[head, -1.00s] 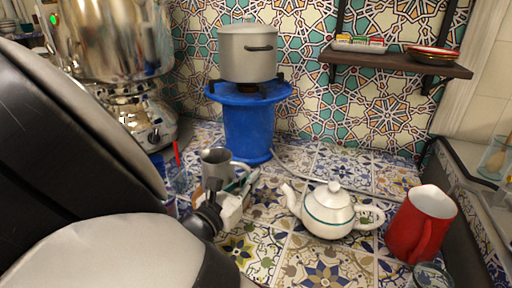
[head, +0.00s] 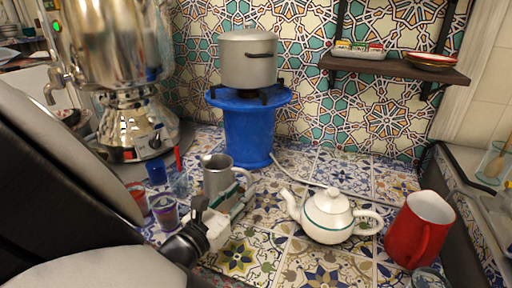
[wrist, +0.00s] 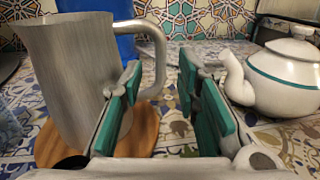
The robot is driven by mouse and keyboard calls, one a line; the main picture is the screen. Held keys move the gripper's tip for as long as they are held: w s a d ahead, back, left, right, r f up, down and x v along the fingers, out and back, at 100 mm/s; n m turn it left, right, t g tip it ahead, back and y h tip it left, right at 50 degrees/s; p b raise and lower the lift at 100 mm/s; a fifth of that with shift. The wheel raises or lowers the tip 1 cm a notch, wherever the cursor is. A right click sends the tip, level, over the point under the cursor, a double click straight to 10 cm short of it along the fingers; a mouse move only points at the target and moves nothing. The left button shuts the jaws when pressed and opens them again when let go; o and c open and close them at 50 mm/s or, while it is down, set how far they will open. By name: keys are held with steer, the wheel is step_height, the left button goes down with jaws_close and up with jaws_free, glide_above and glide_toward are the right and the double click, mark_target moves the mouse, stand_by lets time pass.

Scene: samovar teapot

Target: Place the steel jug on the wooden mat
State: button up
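The steel jug (head: 216,174) stands upright on the tiled counter, left of the teapot. In the wrist view the jug (wrist: 80,75) fills the left side, and its base appears to rest on the round wooden mat (wrist: 140,132). The base is partly hidden behind my gripper. The mat is hard to make out in the head view. My gripper (head: 236,196) is in front of the jug, on its handle side. In the wrist view my gripper (wrist: 160,85) is open, with a clear gap between its green pads. The jug's handle ends close to the left finger; contact cannot be told.
A white teapot (head: 331,214) stands to the right, with a red pitcher (head: 418,228) beyond it. A blue stand (head: 247,130) with a pot (head: 248,62) is behind. The samovar (head: 132,120) and small glasses (head: 165,211) are at left. Tiles between jug and teapot are clear.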

steer(key=p+v, duration=0.1)
steer(key=v, duration=0.6)
steer(key=shift+s+a, duration=0.15)
steer(key=shift+s, duration=0.2)
